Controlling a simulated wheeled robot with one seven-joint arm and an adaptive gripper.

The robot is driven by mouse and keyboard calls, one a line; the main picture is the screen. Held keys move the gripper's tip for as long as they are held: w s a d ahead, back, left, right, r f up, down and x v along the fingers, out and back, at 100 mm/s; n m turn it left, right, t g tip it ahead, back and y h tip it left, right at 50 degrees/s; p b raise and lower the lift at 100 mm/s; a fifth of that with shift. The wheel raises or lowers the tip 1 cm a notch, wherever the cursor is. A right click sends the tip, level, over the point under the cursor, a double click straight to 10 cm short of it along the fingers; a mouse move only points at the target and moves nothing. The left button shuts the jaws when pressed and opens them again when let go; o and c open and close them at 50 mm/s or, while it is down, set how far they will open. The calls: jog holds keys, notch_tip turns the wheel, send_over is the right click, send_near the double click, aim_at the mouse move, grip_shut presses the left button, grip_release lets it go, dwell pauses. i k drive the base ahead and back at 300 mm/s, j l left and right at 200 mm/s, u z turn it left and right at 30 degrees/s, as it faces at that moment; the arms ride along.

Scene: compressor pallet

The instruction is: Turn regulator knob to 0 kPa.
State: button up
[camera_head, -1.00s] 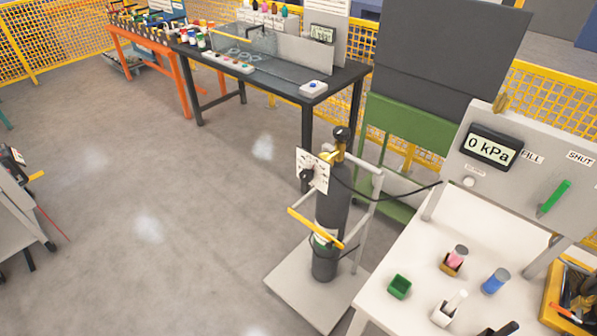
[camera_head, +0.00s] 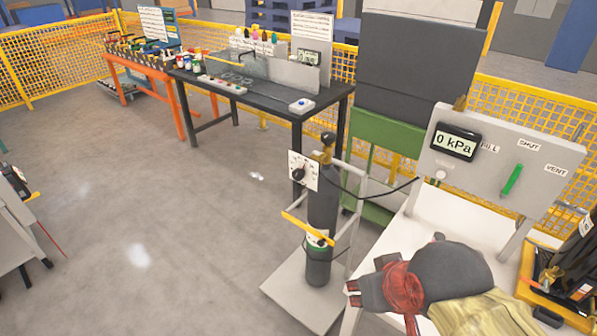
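The regulator knob (camera_head: 299,174) is a small black knob on a white dial plate (camera_head: 312,179), mounted on a dark gas cylinder (camera_head: 321,212) that stands upright on a cart. The dial markings are too small to read. The display (camera_head: 455,142) on the grey panel reads 0 kPa. My gripper (camera_head: 358,287) is at the lower right, in front of the white table. It points left, below and to the right of the knob, and is well apart from it. Its fingertips are small and partly hidden, so I cannot tell how far they are apart.
The grey panel has a green lever (camera_head: 513,180) and labels reading SHUT and VENT. A yellow bar (camera_head: 306,226) crosses the front of the cart. A dark hose runs from the cylinder toward the panel. A black workbench (camera_head: 262,85) stands behind.

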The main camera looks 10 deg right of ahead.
aim_at(297, 174)
jog(key=i+z, duration=0.45)
jog(key=i+j+z, duration=0.15)
jog(key=z, duration=0.3)
jog(key=i, duration=0.1)
